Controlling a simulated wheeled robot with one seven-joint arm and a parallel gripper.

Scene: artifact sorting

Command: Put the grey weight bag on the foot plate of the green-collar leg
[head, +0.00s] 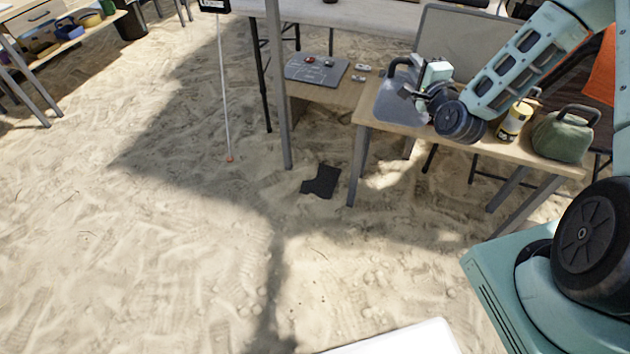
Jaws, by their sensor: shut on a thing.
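The grey weight bag (392,101) is at the left end of the wooden side table, with a dark loop handle on its top. My gripper (413,90) reaches in from the right and is shut at the bag's upper right part. The exact grip is small and partly hidden by the gripper. I cannot tell whether the bag rests on the table or hangs just above it. A dark flat plate (320,182) lies on the sand near a grey leg (279,90). No green collar can be made out on any leg.
A thin white pole (225,95) stands farther left. Open sand fills the left and front.

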